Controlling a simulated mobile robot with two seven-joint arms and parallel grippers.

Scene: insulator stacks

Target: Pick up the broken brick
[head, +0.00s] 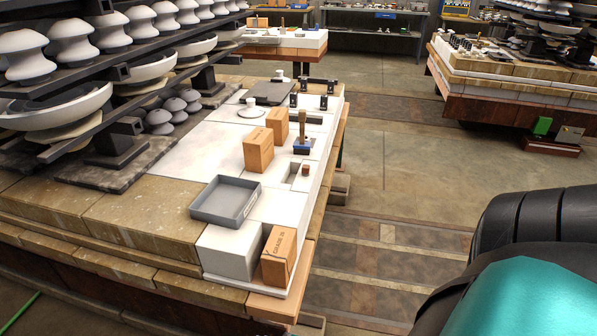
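An orange-brown brick (279,256) with dark lettering stands upright at the near right corner of the stone-topped bench. A thin dark line like a crack runs across its side. Two similar upright bricks, one nearer (258,151) and one farther (277,126), stand farther back; I see no clear damage on them. A small reddish-brown block (305,170) lies near a square recess. Neither of my grippers is in view.
A white block (229,252) stands left of the cracked brick. A grey tray (225,201) lies behind it. A blue-based tool (302,146) stands farther back. Racks of white insulators (70,40) line the left. The floor (385,190) right of the bench has open room.

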